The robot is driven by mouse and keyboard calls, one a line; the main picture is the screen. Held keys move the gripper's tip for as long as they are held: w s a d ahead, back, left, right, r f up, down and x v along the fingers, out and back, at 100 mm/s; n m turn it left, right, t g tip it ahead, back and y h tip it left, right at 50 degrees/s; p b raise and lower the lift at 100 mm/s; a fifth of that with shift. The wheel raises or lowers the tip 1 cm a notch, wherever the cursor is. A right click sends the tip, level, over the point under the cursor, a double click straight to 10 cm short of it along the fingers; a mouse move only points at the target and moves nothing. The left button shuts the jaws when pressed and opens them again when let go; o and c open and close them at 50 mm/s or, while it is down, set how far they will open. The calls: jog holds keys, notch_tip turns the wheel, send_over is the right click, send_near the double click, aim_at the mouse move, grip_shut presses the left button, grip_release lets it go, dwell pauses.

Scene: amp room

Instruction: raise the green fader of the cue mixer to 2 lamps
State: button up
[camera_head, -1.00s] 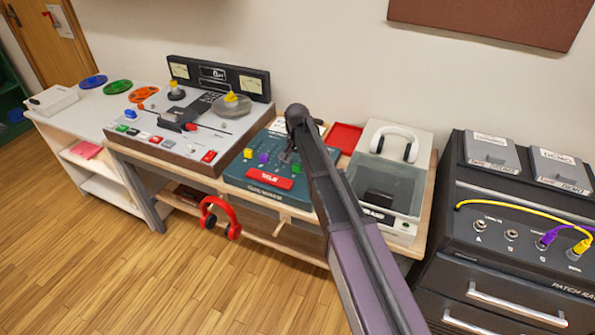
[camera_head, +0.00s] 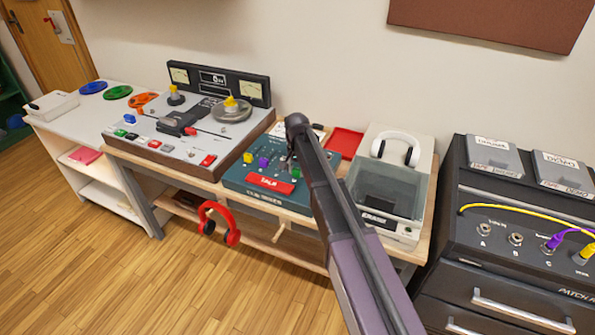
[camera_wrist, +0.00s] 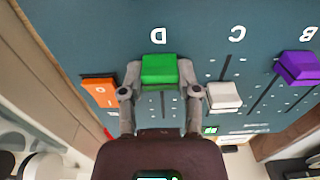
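The cue mixer (camera_head: 240,184) is a teal panel on the wooden bench, with coloured fader caps and a red plate at its front. In the wrist view its panel (camera_wrist: 90,40) shows upside-down letters. The green fader cap (camera_wrist: 159,70) sits by the letter D. My gripper (camera_wrist: 159,74) has one finger on each side of this cap, close against it, and appears shut on it. A small green light (camera_wrist: 210,130) shows on the panel near my right finger. In the head view my arm hides part of the mixer.
A white fader cap (camera_wrist: 224,96) is just right of my finger, by C; a purple one (camera_wrist: 298,67) is farther right. An orange switch (camera_wrist: 100,92) is close on the left. The tape machine (camera_head: 165,140) and a case with white headphones (camera_head: 396,147) flank the mixer.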

grip_shut()
jog(key=shift+w+d, duration=0.25)
jog(key=shift+w, duration=0.4)
jog(key=shift+w+d, duration=0.2)
jog(key=shift+w, duration=0.45)
jog(key=shift+w+d, duration=0.25)
jog(key=shift+w, duration=0.4)
jog(key=o, duration=0.9)
grip_release()
